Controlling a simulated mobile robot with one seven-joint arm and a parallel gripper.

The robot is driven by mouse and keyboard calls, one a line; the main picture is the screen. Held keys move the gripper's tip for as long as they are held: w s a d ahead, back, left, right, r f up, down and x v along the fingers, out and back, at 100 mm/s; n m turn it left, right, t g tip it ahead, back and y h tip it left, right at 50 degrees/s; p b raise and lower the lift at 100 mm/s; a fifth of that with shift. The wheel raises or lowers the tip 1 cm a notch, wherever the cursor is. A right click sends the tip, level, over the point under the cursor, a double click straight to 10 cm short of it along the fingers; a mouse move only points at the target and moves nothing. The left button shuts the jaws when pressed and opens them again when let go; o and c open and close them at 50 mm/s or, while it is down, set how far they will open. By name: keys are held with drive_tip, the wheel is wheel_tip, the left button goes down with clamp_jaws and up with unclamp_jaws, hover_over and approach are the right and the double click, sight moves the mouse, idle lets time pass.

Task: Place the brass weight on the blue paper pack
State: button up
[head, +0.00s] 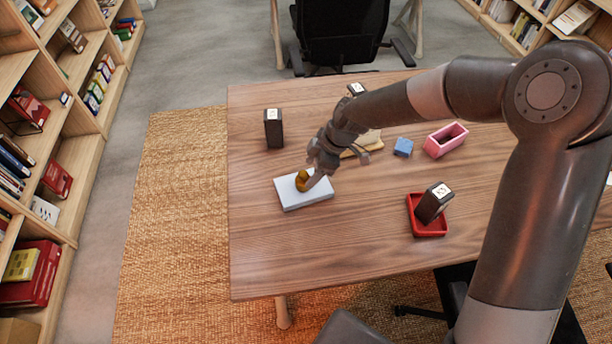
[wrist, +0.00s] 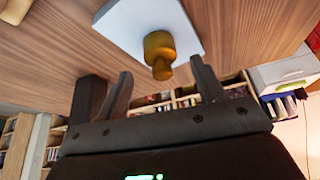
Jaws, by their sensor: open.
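The brass weight (head: 302,181) is a small golden cylinder with a narrower knob. It rests on a flat, pale blue-white paper pack (head: 291,199) on the wooden table, near the pack's middle. In the wrist view the weight (wrist: 158,48) stands on the pale pack (wrist: 122,22), its knob towards my gripper. My gripper (head: 312,176) is over the pack, right beside the weight. In the wrist view my gripper (wrist: 163,73) has its fingers spread wide, with gaps on both sides of the weight's knob.
The table (head: 350,245) also holds a black block (head: 273,128), a blue cube (head: 403,147), a pink open box (head: 446,139) and a red tray (head: 429,228) with a dark block in it. A tan item (head: 368,141) lies behind my wrist. The table's front left is clear.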

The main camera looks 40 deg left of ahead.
drive_tip(key=w+d+r+m+t+h, duration=0.1)
drive_tip(key=w+d+r+m+t, duration=0.15)
drive_tip(key=d+r+m, duration=0.65)
drive_tip(key=w+d+r+m+t+h, duration=0.25)
drive_tip(key=d+r, duration=0.85)
drive_tip(key=d, duration=0.7)
drive_tip(key=s+d+r+m+t, duration=0.1)
drive_tip(key=s+d+r+m, duration=0.2)
drive_tip(key=s+d+m, duration=0.3)
drive_tip(key=s+d+r+m+t, duration=0.2)
drive_tip(key=s+d+m, duration=0.5)
drive_tip(key=d, duration=0.5)
drive_tip(key=shift+s+d+r+m, duration=0.25)
drive_tip(key=shift+r+m, duration=0.1)
drive_tip(key=shift+r, duration=0.3)
